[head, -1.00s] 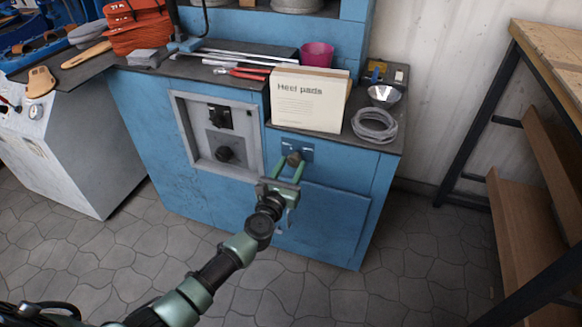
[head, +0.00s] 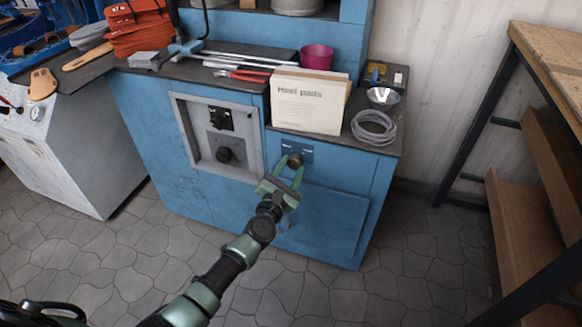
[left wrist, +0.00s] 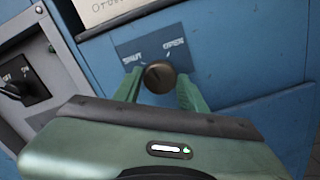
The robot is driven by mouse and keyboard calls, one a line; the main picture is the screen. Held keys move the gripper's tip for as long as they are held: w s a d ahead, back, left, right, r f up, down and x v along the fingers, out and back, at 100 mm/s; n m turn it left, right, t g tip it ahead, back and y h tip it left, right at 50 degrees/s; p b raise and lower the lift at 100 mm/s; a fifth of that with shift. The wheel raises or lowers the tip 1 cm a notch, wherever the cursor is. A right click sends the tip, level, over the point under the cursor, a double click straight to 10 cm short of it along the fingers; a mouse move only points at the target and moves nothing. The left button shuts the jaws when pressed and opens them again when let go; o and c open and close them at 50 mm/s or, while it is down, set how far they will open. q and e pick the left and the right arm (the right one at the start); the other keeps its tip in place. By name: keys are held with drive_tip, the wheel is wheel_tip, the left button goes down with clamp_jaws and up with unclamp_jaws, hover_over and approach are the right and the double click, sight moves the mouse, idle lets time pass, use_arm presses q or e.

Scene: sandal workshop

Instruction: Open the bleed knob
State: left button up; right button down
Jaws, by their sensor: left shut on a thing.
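The bleed knob (head: 294,160) is a round brownish knob on the blue cabinet front, below the heel pads box. In the left wrist view the knob (left wrist: 159,77) sits on a blue plate (left wrist: 150,48) marked SHUT on the left and OPEN on the right. My left gripper (head: 289,163) is shut on the knob, with one green finger on each side. In the left wrist view the left gripper (left wrist: 160,88) is tilted relative to the plate. The fingers partly cover the plate's lower area. My right gripper is not in view.
A grey panel (head: 180,104) with two dark switches is left of the knob. The Heel pads box (head: 308,101), a hose coil (head: 373,127) and a pink cup (head: 317,56) stand on the cabinet top. A wooden bench (head: 550,50) is at right. The floor in front is clear.

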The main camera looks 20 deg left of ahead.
use_arm(q)
drive_tip(key=m+p, duration=0.1)
drive_tip(key=m, duration=0.5)
drive_tip(key=shift+m, duration=0.3)
drive_tip(key=shift+m+p, duration=0.4)
drive_tip(key=shift+m, duration=0.8)
drive_tip(key=shift+f+m+p, duration=0.1)
drive_tip(key=shift+m+p, duration=0.2)
drive_tip(key=shift+m, duration=1.3)
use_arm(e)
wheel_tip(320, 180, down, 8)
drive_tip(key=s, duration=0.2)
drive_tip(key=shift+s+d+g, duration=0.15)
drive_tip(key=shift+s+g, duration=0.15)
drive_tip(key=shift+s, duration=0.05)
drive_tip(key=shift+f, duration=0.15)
use_arm(q)
drive_tip(key=o, duration=1.4)
drive_tip(key=shift+c, duration=0.2)
drive_tip(key=shift+s, duration=0.15)
